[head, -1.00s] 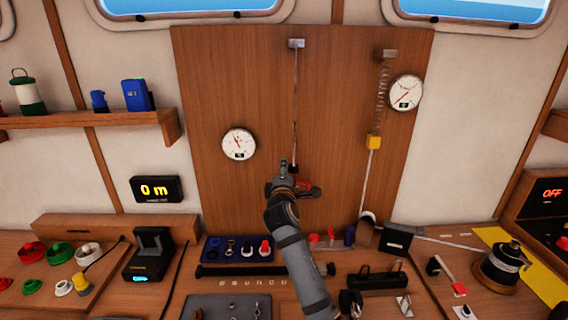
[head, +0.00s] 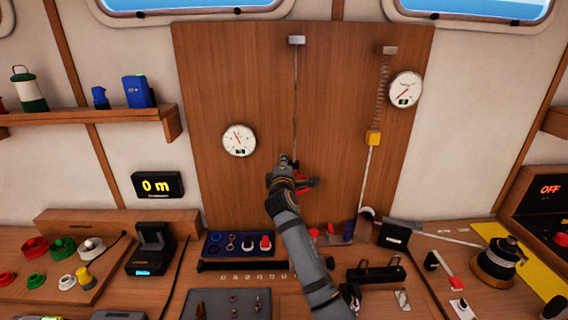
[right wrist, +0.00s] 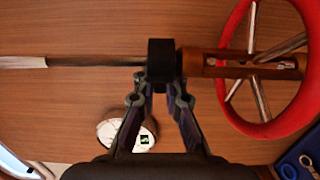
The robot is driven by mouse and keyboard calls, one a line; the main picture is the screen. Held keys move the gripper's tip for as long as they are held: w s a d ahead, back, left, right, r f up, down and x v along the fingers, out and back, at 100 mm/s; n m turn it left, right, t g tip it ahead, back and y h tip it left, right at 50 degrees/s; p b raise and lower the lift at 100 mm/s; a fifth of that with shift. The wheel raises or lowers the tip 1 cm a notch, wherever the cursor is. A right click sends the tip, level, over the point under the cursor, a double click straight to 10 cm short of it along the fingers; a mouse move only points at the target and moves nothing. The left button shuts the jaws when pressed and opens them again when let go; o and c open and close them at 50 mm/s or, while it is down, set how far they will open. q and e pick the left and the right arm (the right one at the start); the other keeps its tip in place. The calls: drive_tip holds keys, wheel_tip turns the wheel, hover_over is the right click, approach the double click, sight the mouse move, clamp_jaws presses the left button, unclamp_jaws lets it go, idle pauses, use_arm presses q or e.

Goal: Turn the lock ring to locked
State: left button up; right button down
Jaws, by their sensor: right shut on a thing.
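The black lock ring (right wrist: 161,62) shows large in the right wrist view, around a shaft between a thin dark rod and a brown, slotted sleeve (right wrist: 215,63). My right gripper (right wrist: 161,84) is shut on the ring from below in that view. A red handwheel (right wrist: 231,112) with metal spokes sits around the sleeve end. In the head view my right gripper (head: 284,166) is at the lower middle of the wooden panel and mostly hides the ring; a bit of red wheel shows beside it. Lock marks cannot be read. My left gripper is not in view.
Below are a blue tray (head: 220,244) of small parts, a black bar (head: 240,266) and a winch (head: 495,265). The panel beside my gripper is mostly clear.

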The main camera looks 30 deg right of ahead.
drive_tip(key=m+g+h+b, duration=0.1)
drive_tip(key=b, duration=0.1)
drive_tip(key=m+g+h+b, duration=0.2)
drive_tip(key=h+b, duration=0.1)
drive_tip(key=shift+w+d+f+b, duration=0.3)
drive_tip(key=shift+d+f+b, duration=0.05)
drive_tip(key=shift+f, duration=0.05)
drive_tip(key=shift+d+r+m+g+h, duration=0.15)
drive_tip(key=shift+r+m+g+h, duration=0.25)
drive_tip(key=shift+m+g, duration=0.1)
drive_tip(key=c, duration=1.4)
unclamp_jaws()
drive_tip(key=v, duration=0.7)
drive_tip(key=shift+s, duration=0.2)
